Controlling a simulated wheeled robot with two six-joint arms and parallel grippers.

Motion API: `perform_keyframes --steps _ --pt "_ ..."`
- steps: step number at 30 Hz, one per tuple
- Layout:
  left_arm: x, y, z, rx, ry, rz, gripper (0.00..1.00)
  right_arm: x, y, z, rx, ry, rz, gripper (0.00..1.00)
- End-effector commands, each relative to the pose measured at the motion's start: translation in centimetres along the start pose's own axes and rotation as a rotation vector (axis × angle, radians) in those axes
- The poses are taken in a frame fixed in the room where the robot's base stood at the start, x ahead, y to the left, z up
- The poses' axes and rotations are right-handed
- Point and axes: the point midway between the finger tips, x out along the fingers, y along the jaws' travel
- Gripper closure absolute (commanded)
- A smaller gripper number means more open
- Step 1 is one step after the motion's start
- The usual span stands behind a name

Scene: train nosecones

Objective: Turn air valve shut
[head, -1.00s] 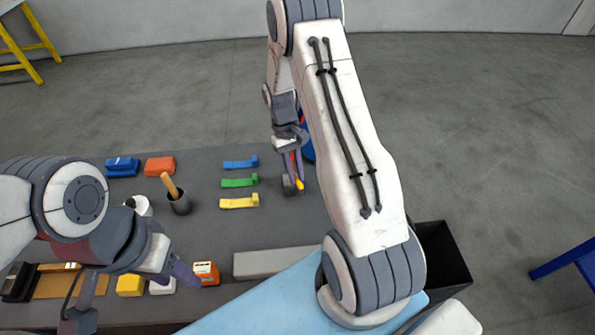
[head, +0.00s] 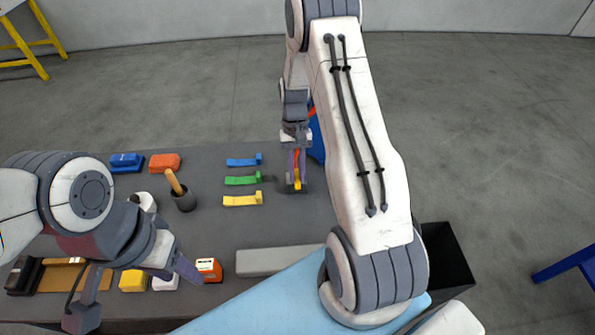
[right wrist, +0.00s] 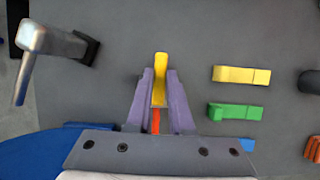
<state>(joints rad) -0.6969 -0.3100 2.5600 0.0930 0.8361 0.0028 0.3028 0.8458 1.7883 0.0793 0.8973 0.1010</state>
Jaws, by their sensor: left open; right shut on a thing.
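A yellow lever (head: 297,181), which looks like the air valve's handle, stands at the right side of the grey table on a small dark body. It also shows in the right wrist view (right wrist: 160,68), with a thin red strip (right wrist: 155,121) behind it. My right gripper (head: 297,177) points down and is shut on the yellow lever, its purple fingers (right wrist: 159,85) on either side. The fingers partly hide the lever and the valve body. My left gripper (head: 138,280) is open at the table's front left, apart from the valve.
Blue (head: 243,161), green (head: 241,180) and yellow (head: 241,200) handles lie left of the valve. A grey metal fitting (right wrist: 52,40) shows in the right wrist view. A black bin (head: 447,258) is at the right.

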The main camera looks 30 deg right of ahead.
Motion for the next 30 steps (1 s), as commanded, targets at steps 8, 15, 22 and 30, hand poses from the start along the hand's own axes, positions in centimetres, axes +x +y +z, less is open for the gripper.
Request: perform_keyframes --steps 8,15,22,30 --pt "0.0 0.0 0.0 0.0 0.0 0.0 0.5 -0.1 0.0 0.0 0.002 0.0 -0.001 0.5" --pt "0.0 0.0 0.0 0.0 0.0 0.0 0.5 0.0 0.0 0.0 0.0 0.0 0.0 0.5" --pt "0.6 0.0 0.0 0.0 0.0 0.0 0.5 -1.3 0.0 -0.2 0.0 0.005 -0.001 0.5" --pt "2.0 -0.1 0.1 0.001 0.0 0.0 0.5 -6.5 0.0 -0.2 0.0 0.007 -0.001 0.5"
